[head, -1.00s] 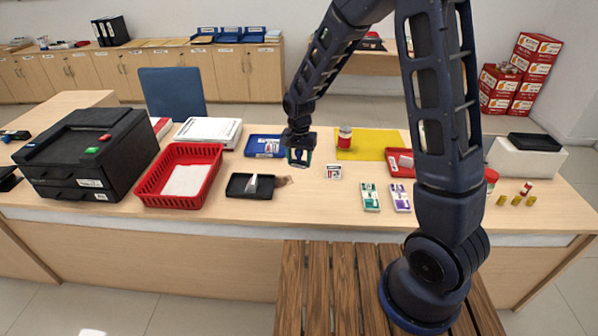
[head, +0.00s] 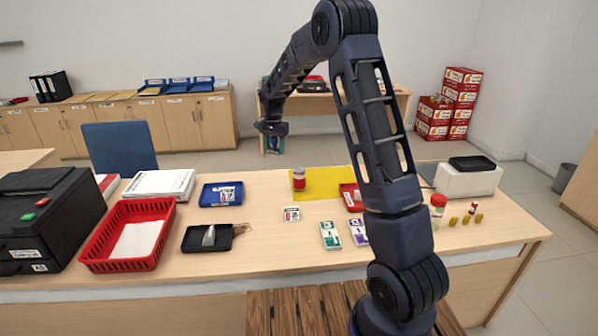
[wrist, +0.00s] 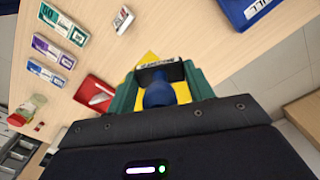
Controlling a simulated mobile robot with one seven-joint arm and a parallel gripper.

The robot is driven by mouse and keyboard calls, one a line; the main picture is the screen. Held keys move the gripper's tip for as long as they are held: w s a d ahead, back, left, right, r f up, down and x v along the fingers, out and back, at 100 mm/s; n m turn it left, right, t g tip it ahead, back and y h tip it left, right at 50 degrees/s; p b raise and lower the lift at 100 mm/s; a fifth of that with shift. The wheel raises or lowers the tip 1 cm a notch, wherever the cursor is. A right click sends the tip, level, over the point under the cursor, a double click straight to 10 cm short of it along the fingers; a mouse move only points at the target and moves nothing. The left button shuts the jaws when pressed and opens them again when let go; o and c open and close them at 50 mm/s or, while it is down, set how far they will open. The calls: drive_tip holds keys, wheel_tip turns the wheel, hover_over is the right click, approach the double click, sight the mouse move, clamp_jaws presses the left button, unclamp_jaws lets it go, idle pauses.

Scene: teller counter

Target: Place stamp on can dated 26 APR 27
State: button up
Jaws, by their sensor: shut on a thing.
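My gripper (head: 273,143) is raised high in the head view, seen against the far cabinets, above and behind the counter. In the wrist view my gripper (wrist: 162,92) has green fingers shut on the stamp, which has a rounded blue handle (wrist: 157,93) and a dark block with a pale label (wrist: 160,73). The label's text is too small to read. A red and white can (head: 299,180) stands upright on a yellow mat (head: 325,182), apart from my gripper. Its date cannot be read. In the wrist view yellow shows behind the stamp; the can cannot be made out.
A blue tray (head: 204,196), a black tray (head: 190,240) and a red basket (head: 100,262) stand left of the mat. A red-lidded jar (head: 437,208) stands further right.

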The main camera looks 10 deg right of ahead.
sight(299, 169)
drive_tip(key=w+d+r+m, duration=0.2)
drive_tip(key=w+d+r, duration=0.2)
drive_tip(key=w+d, duration=0.8)
drive_tip(key=f, duration=1.9)
drive_tip(key=shift+w+a+f, duration=0.15)
drive_tip(key=shift+a, duration=0.05)
drive_tip(key=o, duration=1)
drive_tip(key=shift+f, duration=0.15)
